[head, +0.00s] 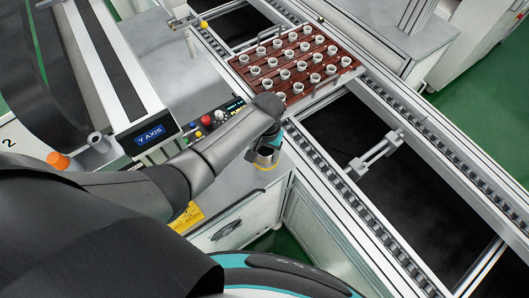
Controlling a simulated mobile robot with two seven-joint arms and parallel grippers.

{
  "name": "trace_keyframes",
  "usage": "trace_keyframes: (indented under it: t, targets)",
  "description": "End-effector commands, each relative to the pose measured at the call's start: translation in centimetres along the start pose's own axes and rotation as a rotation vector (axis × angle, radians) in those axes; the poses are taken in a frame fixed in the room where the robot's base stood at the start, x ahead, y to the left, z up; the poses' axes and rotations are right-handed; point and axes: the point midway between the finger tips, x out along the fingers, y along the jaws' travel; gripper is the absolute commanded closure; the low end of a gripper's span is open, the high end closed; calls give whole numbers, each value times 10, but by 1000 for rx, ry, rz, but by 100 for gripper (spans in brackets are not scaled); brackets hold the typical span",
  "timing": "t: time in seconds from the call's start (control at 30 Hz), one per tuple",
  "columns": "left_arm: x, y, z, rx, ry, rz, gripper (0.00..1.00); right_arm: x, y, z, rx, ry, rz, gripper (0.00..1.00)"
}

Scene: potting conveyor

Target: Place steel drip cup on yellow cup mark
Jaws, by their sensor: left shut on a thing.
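My left arm reaches in from the left, and its gripper (265,158) points down over the grey bench top beside the conveyor rail. The gripper is shut on the steel drip cup, which is small and mostly hidden by the fingers and wrist. The yellow cup mark (264,167) shows as a yellow edge at the bench, directly below the gripper. I cannot tell whether the cup touches the mark or hangs just above it. My right gripper is not in view.
A brown tray (318,88) with several white pots stands on the conveyor behind the gripper. A control panel (212,122) with buttons and the Y AXIS unit (150,134) lie to the left. The conveyor rail (335,181) runs close on the right.

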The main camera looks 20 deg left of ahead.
Motion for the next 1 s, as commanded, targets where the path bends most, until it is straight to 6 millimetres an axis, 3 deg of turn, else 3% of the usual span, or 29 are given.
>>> trace_keyframes:
  t: [0.3,0.33,0.57,0.83,1.0]
  targets:
    - [2,0,-1,0,1,1,86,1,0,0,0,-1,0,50]
    - [3,0,0,0,1,1,29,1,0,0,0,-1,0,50]
    - [2,0,0,0,1,1,3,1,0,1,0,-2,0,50]
    - [1,0,0,0,1,1,0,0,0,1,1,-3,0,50]
    - [-12,0,-1,0,3,1,0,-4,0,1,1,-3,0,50]
